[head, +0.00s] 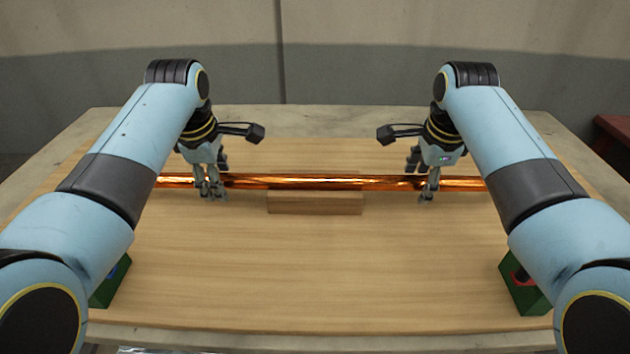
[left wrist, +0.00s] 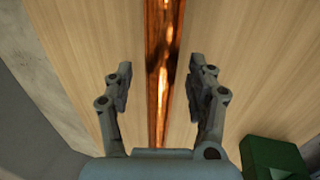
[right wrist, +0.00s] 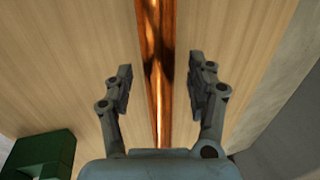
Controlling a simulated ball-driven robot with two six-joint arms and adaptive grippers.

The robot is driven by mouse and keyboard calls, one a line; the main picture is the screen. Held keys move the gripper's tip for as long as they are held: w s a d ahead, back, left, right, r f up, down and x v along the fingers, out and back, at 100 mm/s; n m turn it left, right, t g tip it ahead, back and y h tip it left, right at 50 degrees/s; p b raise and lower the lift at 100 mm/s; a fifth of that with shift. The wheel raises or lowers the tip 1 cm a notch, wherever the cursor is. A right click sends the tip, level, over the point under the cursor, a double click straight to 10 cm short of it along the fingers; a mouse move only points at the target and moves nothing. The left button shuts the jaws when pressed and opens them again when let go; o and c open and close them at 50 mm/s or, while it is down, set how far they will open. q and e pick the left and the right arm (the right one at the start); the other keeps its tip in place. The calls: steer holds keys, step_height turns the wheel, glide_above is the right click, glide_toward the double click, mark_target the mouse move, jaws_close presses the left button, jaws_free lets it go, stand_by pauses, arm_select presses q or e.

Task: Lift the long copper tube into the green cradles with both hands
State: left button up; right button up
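The long copper tube (head: 290,182) lies level from left to right across the wooden board, its ends hidden behind my arms. My left gripper (head: 212,190) is open near the tube's left part; in the left wrist view its fingers stand on either side of the tube (left wrist: 158,85), with gaps. My right gripper (head: 422,182) is open near the right part, and in the right wrist view its fingers also flank the tube (right wrist: 158,85) without touching. The left green cradle (head: 108,288) and right green cradle (head: 527,295) are partly hidden by my arms, nearer than the tube.
A low wooden block (head: 315,204) stands at the tube's middle, between my grippers. The wooden board (head: 310,270) is clear between the cradles. A pale table edge (head: 270,112) surrounds it. A red object (head: 614,140) stands off the table at the right.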

arm_select(q)
jaws_close()
arm_select(e)
jaws_close()
arm_select(q)
steer(key=shift+w+r, duration=0.15)
steer(key=shift+r, duration=0.05)
arm_select(e)
steer(key=shift+w+r, duration=0.15)
steer(key=shift+r, duration=0.05)
